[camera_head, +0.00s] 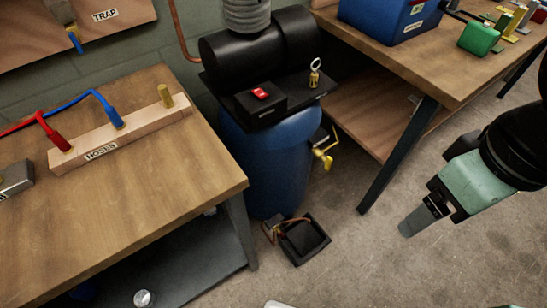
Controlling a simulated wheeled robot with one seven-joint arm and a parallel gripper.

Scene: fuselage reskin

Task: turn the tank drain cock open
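The blue compressor tank (265,165) stands upright on the floor between two benches, with a black pump on top. A yellow cock (323,152) with a bent handle sticks out from the tank's right side. I take it to be the drain cock; its exact handle angle is too small to tell.
A wooden bench (195,150) with a hose rack (120,140) is at left. Another bench (440,75) stands right, its dark leg (400,155) between cock and gripper. A black tray (303,240) lies on the floor below the tank. A brass ring valve (314,74) sits on top.

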